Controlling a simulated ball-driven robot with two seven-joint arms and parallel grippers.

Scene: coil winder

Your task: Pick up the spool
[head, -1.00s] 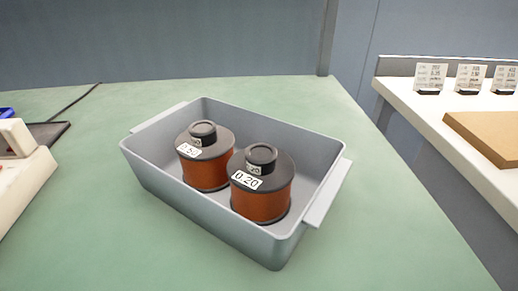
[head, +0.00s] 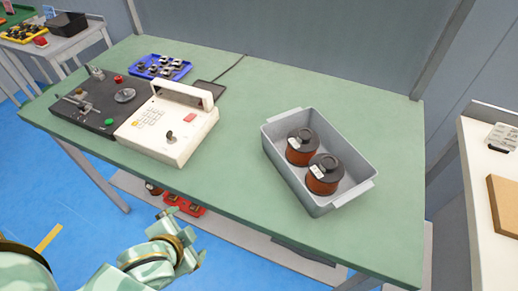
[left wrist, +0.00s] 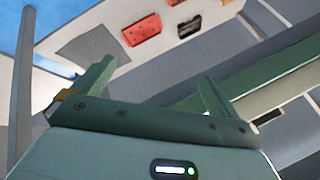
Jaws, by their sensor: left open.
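Two spools of copper-coloured wire with dark tops and white labels stand upright in a grey bin (head: 283,170) on the green table. The rear spool (head: 301,151) is left of the front spool (head: 323,180). My left arm shows at the bottom left of the head view, below and in front of the table edge, well away from the bin. In the left wrist view my left gripper (left wrist: 157,72) is open, with nothing between its fingers. My right gripper is in neither view.
A cream machine with a keypad (head: 165,135) and a dark winder base (head: 95,103) stand on the table's left half. A blue tray of small parts (head: 158,68) lies behind them. Green table top is clear around the bin. A red bin (head: 185,204) sits on the shelf below.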

